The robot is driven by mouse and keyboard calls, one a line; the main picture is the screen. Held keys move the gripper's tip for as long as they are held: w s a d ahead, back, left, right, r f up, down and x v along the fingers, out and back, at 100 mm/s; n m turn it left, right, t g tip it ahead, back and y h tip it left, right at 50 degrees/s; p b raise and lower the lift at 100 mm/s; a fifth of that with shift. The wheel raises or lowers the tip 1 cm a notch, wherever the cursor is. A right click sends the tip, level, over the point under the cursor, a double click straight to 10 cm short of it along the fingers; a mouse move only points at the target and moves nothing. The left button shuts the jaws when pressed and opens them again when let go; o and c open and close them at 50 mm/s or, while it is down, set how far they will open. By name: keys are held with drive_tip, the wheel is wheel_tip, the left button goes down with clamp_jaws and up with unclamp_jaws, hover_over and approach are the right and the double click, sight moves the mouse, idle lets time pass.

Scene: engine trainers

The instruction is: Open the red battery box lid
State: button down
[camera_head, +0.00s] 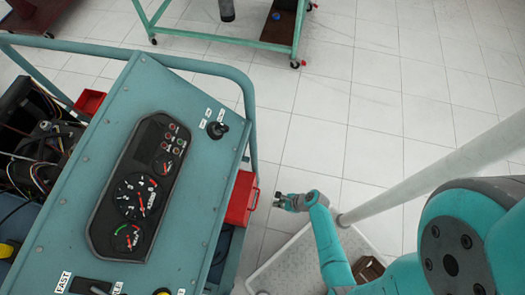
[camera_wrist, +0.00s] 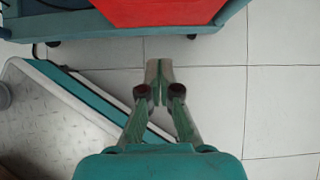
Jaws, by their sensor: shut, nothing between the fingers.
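A red battery box (camera_head: 242,198) sits at the right side of the teal engine trainer, below its control panel. In the wrist view its red surface (camera_wrist: 160,10) fills the top edge; I cannot make out the lid's seam or how far the lid stands open. My gripper (camera_head: 278,199) is just to the right of the box in the head view, with a small gap of floor between. In the wrist view my gripper (camera_wrist: 158,70) is shut and empty, its fingertips together over the floor, below the red surface and apart from it.
The trainer's teal panel (camera_head: 190,110) with gauges and its tube rail (camera_head: 248,100) stand left of my gripper. Another red box (camera_head: 90,102) is at the trainer's far side. A green wheeled stand (camera_head: 295,40) is at the back. Tiled floor (camera_head: 350,130) is clear between.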

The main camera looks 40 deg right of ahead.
drive_tip(key=w+a+f, duration=0.3)
drive_tip(key=w+a, duration=0.1)
drive_tip(key=w, duration=0.1)
drive_tip(key=shift+w, duration=0.3)
idle(0.6)
drive_tip(key=shift+a+f, duration=0.1)
idle(0.3)
drive_tip(key=w+a+r+g+h, duration=0.1)
drive_tip(key=w+a+r, duration=0.2)
drive_tip(key=r, duration=0.5)
drive_tip(key=w+a+r+g, duration=0.1)
drive_tip(key=w+a+r, duration=0.3)
drive_tip(key=r, duration=0.5)
drive_tip(key=shift+w+g+h, duration=0.3)
drive_tip(key=shift+w+h, duration=0.1)
drive_tip(key=shift+w, duration=0.9)
